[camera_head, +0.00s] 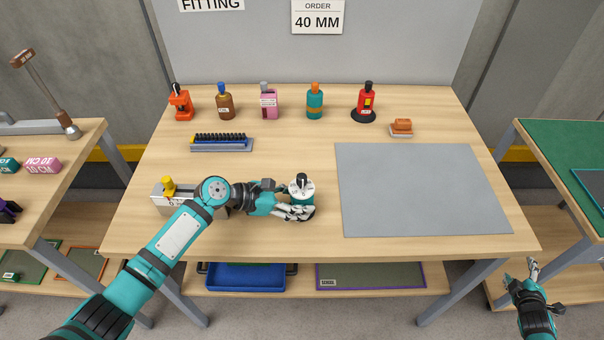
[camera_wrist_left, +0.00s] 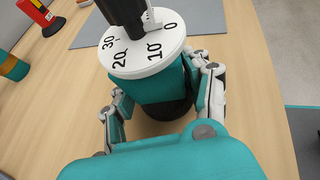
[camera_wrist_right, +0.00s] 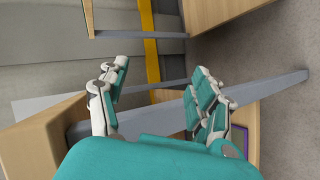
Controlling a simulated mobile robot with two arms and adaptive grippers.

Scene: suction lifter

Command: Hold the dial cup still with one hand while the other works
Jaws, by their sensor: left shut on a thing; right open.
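The dial cup (camera_head: 302,188) stands upright on the table, a teal body on a dark base with a white numbered dial and a black knob on top. In the left wrist view the dial (camera_wrist_left: 147,52) shows 0, 10, 20 and 30. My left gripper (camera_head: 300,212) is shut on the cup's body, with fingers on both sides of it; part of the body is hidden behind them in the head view. My right gripper (camera_head: 521,275) is open and empty, off the table's front right corner. In the right wrist view (camera_wrist_right: 158,95) nothing is between its fingers.
A grey mat (camera_head: 420,190) lies right of the cup, empty. A white box with a yellow knob (camera_head: 168,186) is partly behind my left arm. A dark rack (camera_head: 221,141) and orange block (camera_head: 402,126) lie ahead.

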